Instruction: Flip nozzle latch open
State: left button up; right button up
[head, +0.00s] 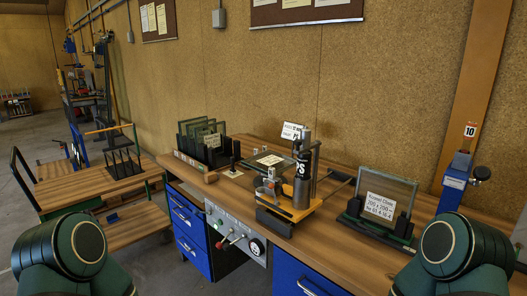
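A machine with a yellow base plate (287,206), a silver cylinder (302,190) and a dark upright with a black bottle-like part (303,160) stands on the workbench, right of the picture's middle. A small pale metal part (271,174) sits at its left side. The nozzle latch is too small for me to pick out, and I cannot tell whether it is open or shut. Rounded dark green parts of my left and right arms show at the bottom corners. Neither gripper is in view.
The wooden workbench (338,240) has a front control panel (235,232) with levers. Glass panes in a rack (202,142) stand left. A framed glass pane (381,196) and a blue post device (456,181) stand right. A wooden cart (95,184) is at left.

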aim_at(271, 186)
jog(key=z, duration=0.7)
jog(key=i+j+z, duration=0.1)
jog(key=j+z, duration=0.2)
jog(key=i+j+z, duration=0.1)
jog(key=j+z, duration=0.45)
jog(key=i+j+z, duration=0.1)
jog(key=j, duration=1.35)
jog(key=i+l+z, duration=0.05)
jog(key=i, duration=0.05)
